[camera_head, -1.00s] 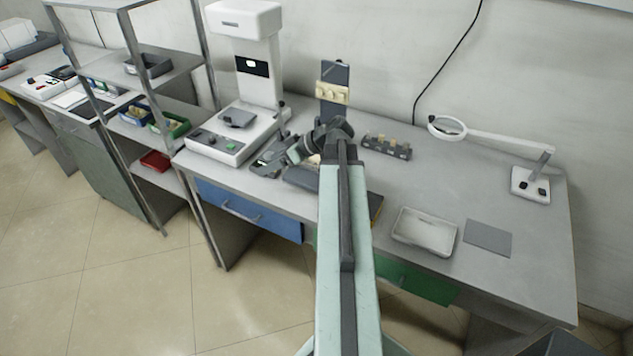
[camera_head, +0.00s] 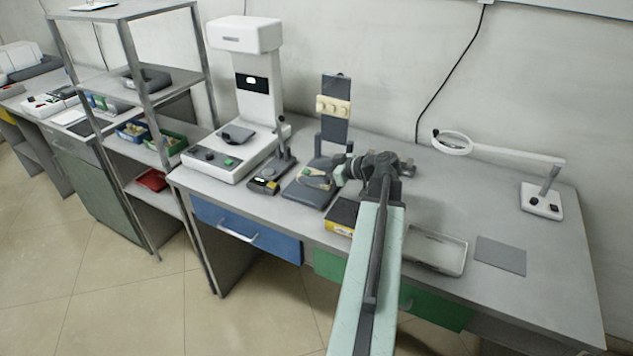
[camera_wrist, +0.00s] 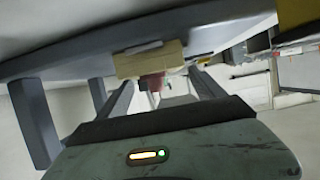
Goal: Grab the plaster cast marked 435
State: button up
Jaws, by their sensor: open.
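A cream block with rounded bumps (camera_head: 333,107) sits on a dark upright stand (camera_head: 336,130) at the back of the bench. A tan piece (camera_head: 316,179) lies on the stand's dark base, just left of my gripper (camera_head: 335,177). In the wrist view a tan block (camera_wrist: 150,60) shows ahead of my open gripper (camera_wrist: 165,85), roughly between the fingertips. A small reddish part is below it. I cannot tell whether the fingers touch the block. No number 435 is readable, so I cannot tell which piece is the marked cast.
A white machine (camera_head: 245,100) stands left of the stand. A yellow and black box (camera_head: 342,215) is near the front edge. A pale tray (camera_head: 437,250), a grey mat (camera_head: 500,255) and a magnifier lamp (camera_head: 541,200) are to the right. A metal shelf (camera_head: 140,100) stands left.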

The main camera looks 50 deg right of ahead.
aim_at(308, 171)
jog(key=x, duration=0.3)
jog(key=shift+w+b, duration=0.1)
jog(key=shift+b, duration=0.3)
jog(key=c, duration=1.7)
jog(key=shift+o, duration=0.3)
notch_tip(308, 171, up, 10)
jog(key=p, duration=1)
jog(key=shift+r, duration=0.1)
